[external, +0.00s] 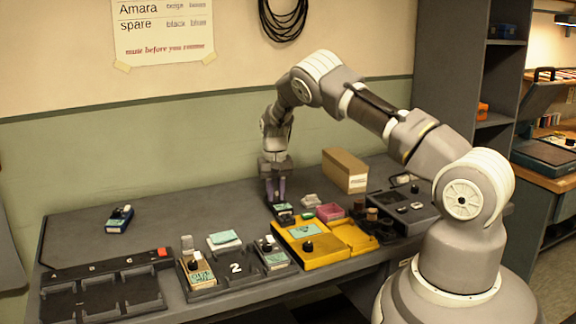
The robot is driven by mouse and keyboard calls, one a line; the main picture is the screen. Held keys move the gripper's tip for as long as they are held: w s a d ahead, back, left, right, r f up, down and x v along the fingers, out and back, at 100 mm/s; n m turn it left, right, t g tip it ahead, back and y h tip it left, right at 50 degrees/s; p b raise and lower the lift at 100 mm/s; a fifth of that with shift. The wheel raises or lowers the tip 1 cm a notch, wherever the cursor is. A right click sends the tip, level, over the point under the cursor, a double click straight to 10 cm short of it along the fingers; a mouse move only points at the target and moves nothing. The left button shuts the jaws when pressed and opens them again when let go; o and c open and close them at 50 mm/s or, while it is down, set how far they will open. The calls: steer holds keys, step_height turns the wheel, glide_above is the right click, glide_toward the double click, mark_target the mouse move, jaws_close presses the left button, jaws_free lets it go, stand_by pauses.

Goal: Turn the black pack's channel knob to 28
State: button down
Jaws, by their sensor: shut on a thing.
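The black pack (284,208) is a small dark box with a teal label, lying on the grey bench behind the yellow unit. My gripper (275,200) points straight down at the pack's far left part. Its fingers are shut on what looks like the channel knob, which the fingers hide. The number the knob points to cannot be read at this size.
A yellow unit (302,250) with a black knob stands in front of the pack. A pink box (329,212) and a cardboard box (344,171) stand to the right.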

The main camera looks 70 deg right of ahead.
mark_target(275, 197)
steer(key=m+p, duration=0.1)
steer(key=m, duration=0.4)
stand_by(0.6)
steer(key=c, duration=0.9)
jaws_free()
steer(key=shift+c, duration=0.2)
step_height(275, 197, up, 8)
steer(key=shift+f+p, duration=0.1)
steer(key=shift+p, duration=1.1)
